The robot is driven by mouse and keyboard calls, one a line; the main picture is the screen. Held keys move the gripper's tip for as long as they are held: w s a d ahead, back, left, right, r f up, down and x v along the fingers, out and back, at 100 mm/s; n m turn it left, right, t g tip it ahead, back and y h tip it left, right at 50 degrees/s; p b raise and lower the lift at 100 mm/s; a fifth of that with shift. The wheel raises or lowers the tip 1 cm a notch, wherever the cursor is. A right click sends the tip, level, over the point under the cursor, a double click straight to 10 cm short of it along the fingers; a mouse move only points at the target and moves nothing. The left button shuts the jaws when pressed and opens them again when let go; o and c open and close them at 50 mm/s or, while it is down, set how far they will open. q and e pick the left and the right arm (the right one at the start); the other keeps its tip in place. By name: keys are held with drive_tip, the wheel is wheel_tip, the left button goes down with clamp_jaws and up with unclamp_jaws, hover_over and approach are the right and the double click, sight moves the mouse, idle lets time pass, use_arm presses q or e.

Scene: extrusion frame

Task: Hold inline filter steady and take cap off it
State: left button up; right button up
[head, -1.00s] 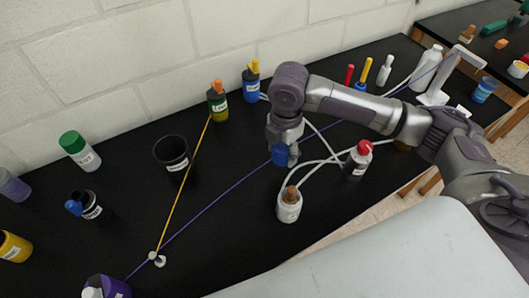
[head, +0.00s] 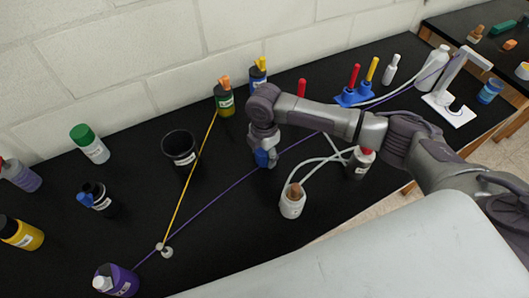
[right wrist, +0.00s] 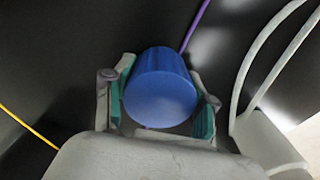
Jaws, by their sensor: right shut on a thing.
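My right gripper (head: 262,160) points down over the black bench, shut on a smooth blue cylindrical piece (head: 262,158). In the right wrist view the piece (right wrist: 160,92) sits between the two teal finger pads, its rounded flat end facing the camera. I cannot tell whether it is the cap or the filter body; no separate filter shows beside it. A purple line (right wrist: 194,28) runs out behind the piece; whether they join is hidden. My left gripper is not in view.
A white bottle with a brown stopper (head: 292,203) and white tubes stands right of the gripper. A black cup (head: 180,150) stands to its left. A yellow line (head: 193,169) runs from the green bottle (head: 224,102) to a small white fitting (head: 164,249).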

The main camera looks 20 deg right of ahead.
drive_tip(key=o, duration=1.3)
drive_tip(key=shift+f, duration=0.1)
